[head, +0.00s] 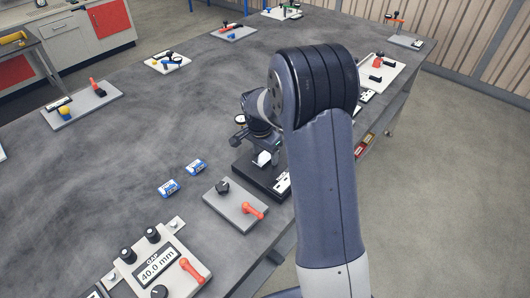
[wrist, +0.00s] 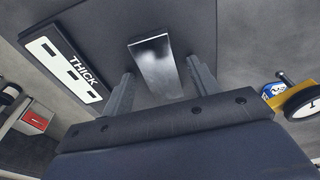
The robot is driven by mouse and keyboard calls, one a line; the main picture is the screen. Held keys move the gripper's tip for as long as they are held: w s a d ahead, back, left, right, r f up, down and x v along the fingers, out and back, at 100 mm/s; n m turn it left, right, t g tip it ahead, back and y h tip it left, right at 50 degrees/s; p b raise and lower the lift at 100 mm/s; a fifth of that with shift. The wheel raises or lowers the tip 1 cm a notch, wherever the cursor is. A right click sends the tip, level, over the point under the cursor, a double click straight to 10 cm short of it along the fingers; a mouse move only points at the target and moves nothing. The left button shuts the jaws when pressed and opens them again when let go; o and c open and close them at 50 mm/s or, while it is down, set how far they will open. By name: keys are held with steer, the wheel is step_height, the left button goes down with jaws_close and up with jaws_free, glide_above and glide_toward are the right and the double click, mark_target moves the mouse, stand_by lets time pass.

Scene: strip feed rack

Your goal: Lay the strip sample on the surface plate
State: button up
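The strip sample (wrist: 156,72) is a shiny metal piece, seen in the wrist view between the fingers of my gripper (wrist: 161,66). A gap shows on each side of it, so the fingers are open and not closed on it. A dark flat plate (wrist: 105,22) lies behind the strip; I cannot tell for sure whether the strip touches it. In the head view my gripper (head: 262,148) is low over a black plate (head: 246,168) at the table's right side. A small bright piece (head: 263,158) shows under the gripper there; my arm hides much of this area.
A white label marked THICK (wrist: 68,62) lies left of the strip. A grey plate with a knob and red lever (head: 236,208) stands close by, with a GAP box (head: 158,266) reading 40.0 mm nearer. Two blue-white blocks (head: 196,167) lie to the left. The table's middle left is clear.

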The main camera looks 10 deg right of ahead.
mark_target(267, 155)
steer(key=shift+r, duration=0.1)
step_height(267, 155, up, 12)
steer(key=s+a, duration=0.1)
steer(key=shift+a+b, duration=0.25)
steer(key=shift+b, duration=0.1)
stand_by(0.3)
steer(key=f, duration=0.4)
steer(key=d+f, duration=0.1)
steer(key=f, duration=0.3)
steer(key=w+f+p, duration=0.1)
steer(key=f, duration=0.3)
steer(key=shift+d+f, duration=0.1)
steer(key=shift+d, duration=0.15)
steer(key=shift+r, duration=1.65)
